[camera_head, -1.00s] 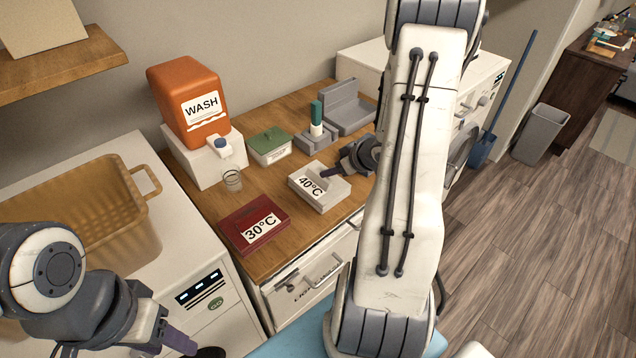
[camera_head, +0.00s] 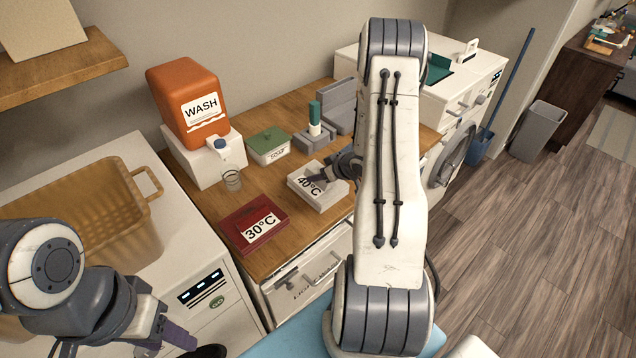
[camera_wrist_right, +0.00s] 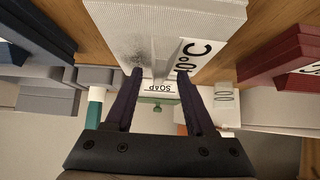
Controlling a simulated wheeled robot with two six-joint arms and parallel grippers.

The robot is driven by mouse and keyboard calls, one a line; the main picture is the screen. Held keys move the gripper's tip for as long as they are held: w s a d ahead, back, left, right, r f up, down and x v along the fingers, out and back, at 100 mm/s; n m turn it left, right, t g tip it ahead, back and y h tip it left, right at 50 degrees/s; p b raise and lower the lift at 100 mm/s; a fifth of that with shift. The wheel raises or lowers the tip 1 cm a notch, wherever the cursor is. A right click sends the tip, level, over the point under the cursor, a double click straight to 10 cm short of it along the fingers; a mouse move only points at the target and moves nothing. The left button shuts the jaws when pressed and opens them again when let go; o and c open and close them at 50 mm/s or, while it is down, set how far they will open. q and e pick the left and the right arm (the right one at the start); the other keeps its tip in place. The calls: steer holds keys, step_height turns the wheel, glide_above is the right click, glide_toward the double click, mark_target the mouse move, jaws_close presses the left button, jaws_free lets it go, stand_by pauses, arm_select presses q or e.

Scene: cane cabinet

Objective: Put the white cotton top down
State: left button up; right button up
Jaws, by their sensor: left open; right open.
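No white cotton top can be told apart for certain. A pale, grainy surface (camera_wrist_right: 145,40) shows on the white 40°C box in the right wrist view; I cannot tell whether it is cloth. The 40°C box (camera_head: 318,196) sits on the wooden counter, label facing front. My right gripper (camera_head: 318,178) is at the box's back right in the head view; its two dark fingers stand apart with nothing seen between them in the right wrist view (camera_wrist_right: 160,80). My left gripper (camera_head: 168,345) is open and empty at the lower left, in front of the white machine.
The red 30°C box (camera_head: 254,222) is left of the 40°C box. A wicker basket (camera_head: 140,215) is at left. My right arm hides part of the counter's right side.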

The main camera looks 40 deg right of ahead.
steer(key=shift+f, duration=0.1)
steer(key=shift+c, duration=0.3)
jaws_close()
steer(key=shift+w, duration=0.1)
stand_by(1.0)
